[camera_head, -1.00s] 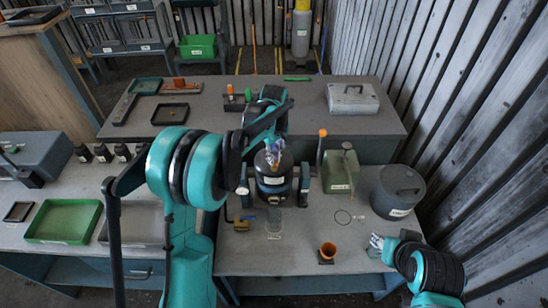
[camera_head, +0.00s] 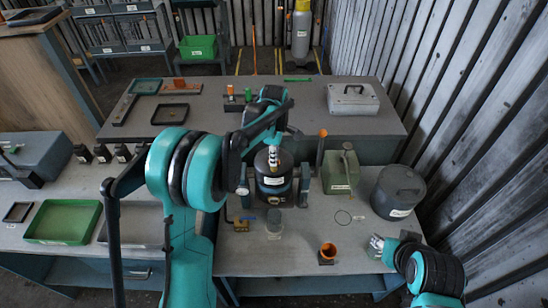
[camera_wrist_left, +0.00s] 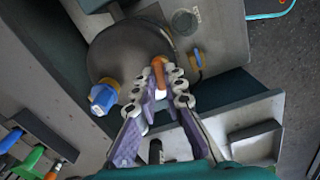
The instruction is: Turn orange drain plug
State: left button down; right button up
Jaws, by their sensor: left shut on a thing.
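The dark round blower housing (camera_head: 272,184) stands on the near bench between two dark posts. My left gripper (camera_head: 273,156) reaches down over its top. In the left wrist view, the gripper (camera_wrist_left: 168,76) is shut on the orange drain plug (camera_wrist_left: 159,72), whose orange shows between the two fingertips. The fingers hide part of the plug, so its turn angle cannot be told. The housing's round top (camera_wrist_left: 125,50) lies just beyond the fingers. My right gripper (camera_head: 377,244) is empty over the bench's right front edge, apart from the housing; its finger gap is unclear.
A blue knob (camera_wrist_left: 103,98) with an orange base sits beside the fingers. A green can (camera_head: 340,173) and a grey drum (camera_head: 398,192) stand right of the housing. An orange cup (camera_head: 328,251) and a clear vessel (camera_head: 274,223) stand in front. The front bench has free room.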

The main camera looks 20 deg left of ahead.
dwell(0.4)
pick_arm(q)
jog(key=c, duration=1.6)
grip_release()
jog(key=shift+r, duration=0.15)
notch_tip(320, 180, up, 12)
jog(key=s+f+m+t+b, duration=0.25)
jog(key=s+m+b, duration=0.25)
jog(key=s+m, duration=0.6)
jog(key=s+f+m+t+b, duration=0.4)
jog(key=s+f+m, duration=0.3)
jog(key=s+f, duration=0.4)
jog(key=s, duration=0.3)
jog(key=shift+s+m+t, duration=0.35)
jog(key=shift+s+m, duration=0.05)
